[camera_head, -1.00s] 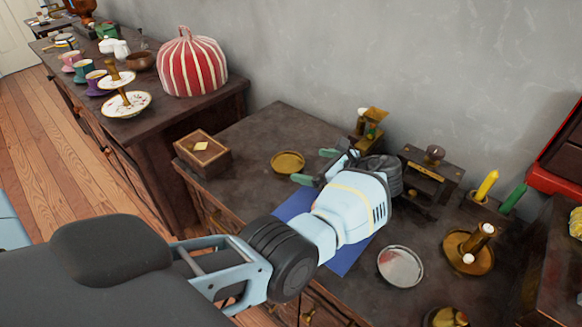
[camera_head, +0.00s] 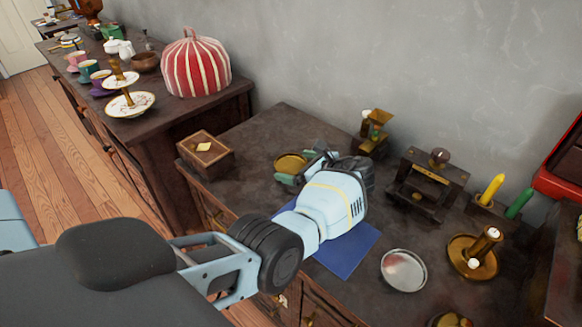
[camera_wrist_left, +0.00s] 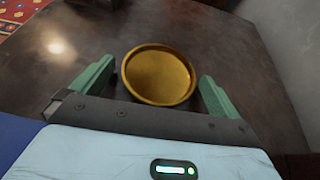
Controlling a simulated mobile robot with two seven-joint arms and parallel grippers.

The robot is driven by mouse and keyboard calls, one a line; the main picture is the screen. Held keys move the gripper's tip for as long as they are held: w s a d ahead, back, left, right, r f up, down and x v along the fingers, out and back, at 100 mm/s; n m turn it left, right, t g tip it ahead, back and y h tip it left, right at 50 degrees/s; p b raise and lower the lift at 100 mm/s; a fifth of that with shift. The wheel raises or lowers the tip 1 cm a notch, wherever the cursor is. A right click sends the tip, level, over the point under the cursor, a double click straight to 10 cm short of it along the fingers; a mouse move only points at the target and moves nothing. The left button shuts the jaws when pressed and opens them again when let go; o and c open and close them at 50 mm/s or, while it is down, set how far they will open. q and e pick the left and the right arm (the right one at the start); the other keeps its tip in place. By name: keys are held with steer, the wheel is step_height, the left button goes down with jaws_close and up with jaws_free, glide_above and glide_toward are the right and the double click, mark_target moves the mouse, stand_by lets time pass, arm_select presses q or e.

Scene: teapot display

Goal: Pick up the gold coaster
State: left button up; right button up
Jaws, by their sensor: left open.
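The gold coaster (camera_head: 290,162) is a round, shallow dish with a raised rim, lying on the dark cabinet top. In the left wrist view the coaster (camera_wrist_left: 158,75) sits between the two green fingers of my left gripper (camera_wrist_left: 155,88), with a gap on each side. My left gripper (camera_head: 296,172) is open and empty. In the head view it partly hides the coaster's near side. I cannot tell its exact height above the top. My right gripper is not in view.
A wooden box (camera_head: 206,158) stands left of the coaster. A blue cloth (camera_head: 345,252) lies under my arm, with a silver dish (camera_head: 404,270) to its right. A brass grinder (camera_head: 374,130) and a dark wooden stand (camera_head: 428,180) are at the back right.

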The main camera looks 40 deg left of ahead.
mark_target(297, 170)
arm_select(q)
steer(key=shift+a+f, duration=0.1)
steer(key=shift+a, duration=0.15)
steer(key=c, duration=0.9)
steer(key=shift+r+p, duration=1.9)
steer(key=shift+r, duration=3.15)
